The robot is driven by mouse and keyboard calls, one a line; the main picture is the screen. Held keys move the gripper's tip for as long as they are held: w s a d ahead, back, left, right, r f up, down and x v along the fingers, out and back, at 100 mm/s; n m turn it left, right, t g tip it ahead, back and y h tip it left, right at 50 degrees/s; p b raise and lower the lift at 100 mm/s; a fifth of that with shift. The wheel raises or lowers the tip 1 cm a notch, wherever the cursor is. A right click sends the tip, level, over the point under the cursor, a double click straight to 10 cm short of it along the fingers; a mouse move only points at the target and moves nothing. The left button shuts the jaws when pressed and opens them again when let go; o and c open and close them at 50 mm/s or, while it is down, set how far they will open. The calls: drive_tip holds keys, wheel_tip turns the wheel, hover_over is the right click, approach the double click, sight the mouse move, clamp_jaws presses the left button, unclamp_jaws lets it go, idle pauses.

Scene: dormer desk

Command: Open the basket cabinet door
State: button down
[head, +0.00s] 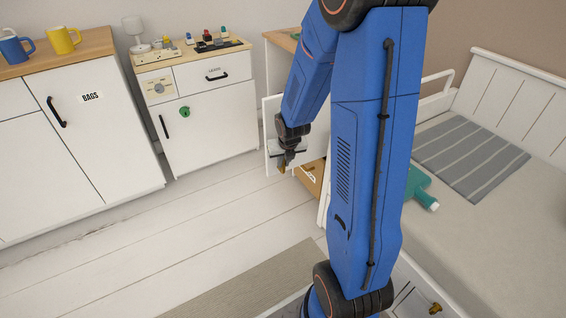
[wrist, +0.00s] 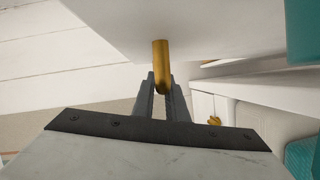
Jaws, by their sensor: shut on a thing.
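A white cabinet door (head: 270,112) stands swung out from a wooden-topped cabinet behind my arm. Its opening shows partly at the right of the door, with a wood-coloured piece (head: 313,183) low inside. My gripper (head: 284,166) is at the door's lower front and shut on its brass handle. In the wrist view the handle (wrist: 161,62) stands out from the white door panel (wrist: 110,20), with its end between my fingertips (wrist: 162,88). My arm hides much of the cabinet, and I cannot read any label on this door.
A BAGS cabinet (head: 90,135) and a smaller white cabinet (head: 210,125) stand at the left, both closed. A bed (head: 480,240) with a teal bottle (head: 422,187) lies at the right. The pale plank floor (head: 150,235) in front is clear, with a beige rug (head: 245,285).

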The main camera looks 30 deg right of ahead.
drive_tip(key=c, duration=1.8)
unclamp_jaws()
drive_tip(key=shift+d, duration=0.1)
drive_tip(key=shift+o, duration=0.2)
drive_tip(key=v, duration=0.7)
drive_tip(key=shift+r, duration=0.2)
drive_tip(key=shift+s, duration=0.1)
